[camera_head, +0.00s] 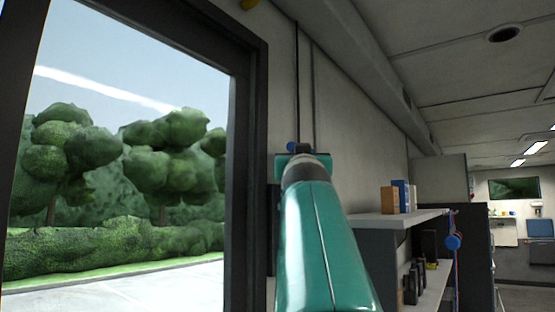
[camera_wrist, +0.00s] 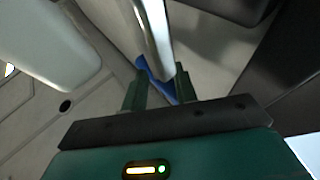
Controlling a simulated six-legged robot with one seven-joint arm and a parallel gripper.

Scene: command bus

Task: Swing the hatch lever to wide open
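In the wrist view my gripper (camera_wrist: 160,86) has its two green fingers standing apart. A slanting blue bar (camera_wrist: 157,81) crosses the gap between them. A pale metallic bar (camera_wrist: 153,35) comes down from the top and ends at the fingers. These may be parts of the hatch lever, but I cannot tell for sure. Whether the fingers touch either bar is unclear. In the head view my green arm reaches up toward the wall beside the window and hides most of my gripper. A small blue piece (camera_head: 291,147) shows just above the arm's end.
A large dark-framed window (camera_head: 248,120) fills the left. A shelf unit (camera_head: 395,219) with boxes (camera_head: 397,196) stands to the right of my arm. The room's far end opens at the right.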

